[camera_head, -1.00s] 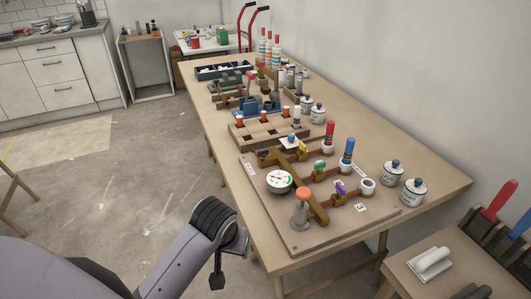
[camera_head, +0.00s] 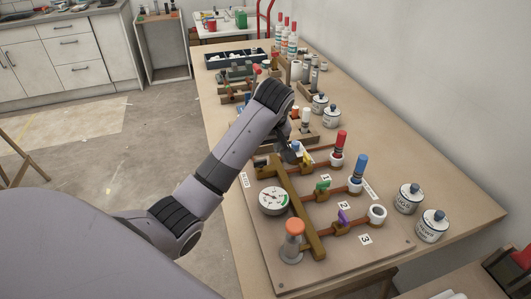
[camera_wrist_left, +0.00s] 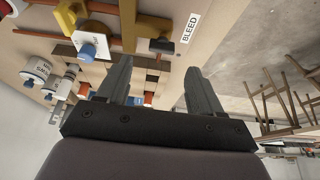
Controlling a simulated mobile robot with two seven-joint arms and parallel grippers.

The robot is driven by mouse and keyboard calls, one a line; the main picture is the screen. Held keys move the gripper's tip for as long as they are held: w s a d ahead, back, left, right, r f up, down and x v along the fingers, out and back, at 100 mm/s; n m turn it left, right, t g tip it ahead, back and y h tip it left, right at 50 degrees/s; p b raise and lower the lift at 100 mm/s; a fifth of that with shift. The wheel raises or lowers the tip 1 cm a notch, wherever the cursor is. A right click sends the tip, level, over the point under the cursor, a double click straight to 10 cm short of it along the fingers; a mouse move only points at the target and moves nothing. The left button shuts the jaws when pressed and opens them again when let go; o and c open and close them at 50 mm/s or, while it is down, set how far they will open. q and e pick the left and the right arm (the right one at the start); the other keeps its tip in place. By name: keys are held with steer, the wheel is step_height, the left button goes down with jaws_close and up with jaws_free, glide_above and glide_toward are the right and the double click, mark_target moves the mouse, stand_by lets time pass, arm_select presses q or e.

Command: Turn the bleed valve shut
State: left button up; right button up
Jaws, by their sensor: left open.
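The pipe board (camera_head: 262,262) lies on the table, with a round white gauge (camera_head: 273,200) and a brass main pipe (camera_head: 300,215). The white BLEED label (camera_wrist_left: 189,27) shows at the top of the left wrist view. Beside it, at the end of the brass pipe, is a small dark handle (camera_wrist_left: 162,46), which appears to be the bleed valve. My left gripper (camera_head: 290,155) is over the far end of the board, open. In the left wrist view its fingers (camera_wrist_left: 157,70) are apart with nothing between them, and the dark handle appears just beyond them. My right gripper is not in view.
Green (camera_head: 322,186), purple (camera_head: 343,216) and yellow (camera_head: 306,158) valve handles sit on the branch pipes. Red (camera_head: 340,143) and blue (camera_head: 360,167) cylinders stand upright at the branch ends. A blue knob (camera_wrist_left: 88,50) is close to the gripper. Jars (camera_head: 409,198) stand at the right.

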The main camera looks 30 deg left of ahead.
mark_target(260, 160)
arm_select(q)
steer(key=shift+x, duration=2.95)
steer(key=shift+s, duration=0.15)
steer(key=shift+c, duration=0.3)
steer(key=c, duration=1)
